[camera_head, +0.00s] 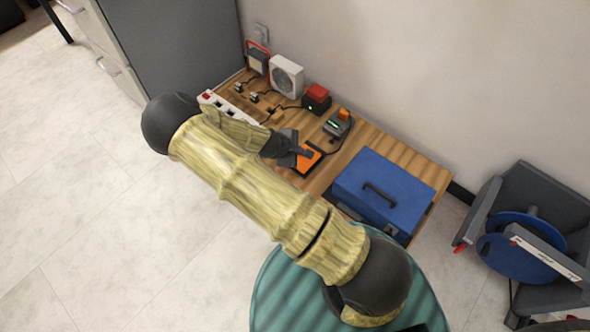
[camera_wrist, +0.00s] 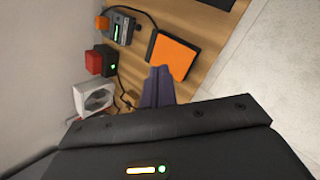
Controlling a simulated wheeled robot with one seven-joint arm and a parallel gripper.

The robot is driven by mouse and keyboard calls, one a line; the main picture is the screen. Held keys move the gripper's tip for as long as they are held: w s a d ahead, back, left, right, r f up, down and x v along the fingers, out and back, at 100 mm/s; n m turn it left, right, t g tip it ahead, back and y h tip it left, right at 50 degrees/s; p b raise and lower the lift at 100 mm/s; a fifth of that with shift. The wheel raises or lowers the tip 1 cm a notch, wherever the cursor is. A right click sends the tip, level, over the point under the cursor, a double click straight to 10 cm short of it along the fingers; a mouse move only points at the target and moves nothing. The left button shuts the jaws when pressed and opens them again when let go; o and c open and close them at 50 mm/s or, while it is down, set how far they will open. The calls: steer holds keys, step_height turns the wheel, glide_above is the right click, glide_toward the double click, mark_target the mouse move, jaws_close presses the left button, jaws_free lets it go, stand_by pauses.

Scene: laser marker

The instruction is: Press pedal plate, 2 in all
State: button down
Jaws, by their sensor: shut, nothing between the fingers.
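The pedal plate (camera_head: 312,163) is an orange plate on a dark base, lying on the wooden bench top. It also shows in the wrist view (camera_wrist: 172,57), fully orange with a dark rim. My gripper (camera_head: 305,154) is shut and empty, with its fingers over or at the plate's left part in the head view. In the wrist view its fingertips (camera_wrist: 158,71) lie next to the plate's lower left edge. I cannot tell whether they touch it. My gripper hides part of the plate in the head view.
A small device with an orange top (camera_head: 338,124), a red box (camera_head: 316,98) and a white fan unit (camera_head: 286,76) stand behind the plate. A blue case (camera_head: 383,190) stands to its right. A white power strip (camera_head: 228,107) and cables lie on the left.

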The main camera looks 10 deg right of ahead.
steer(key=w+f+n+t, duration=0.1)
steer(key=n, duration=0.1)
steer(key=w+a+f+n+t, duration=0.1)
steer(key=w+f+n, duration=0.1)
steer(key=shift+w+a+f+h+b, duration=0.1)
steer(key=shift+w+f+h+b, duration=0.05)
steer(key=shift+f+h+b, duration=0.2)
steer(key=b, duration=0.7)
glide_toward(299, 162)
steer(key=w+d, duration=0.2)
steer(key=shift+d+f+b, duration=0.2)
steer(key=shift+f+b, duration=0.15)
steer(key=shift+f, duration=1.05)
steer(key=shift+f, duration=0.1)
steer(key=shift+f, duration=0.3)
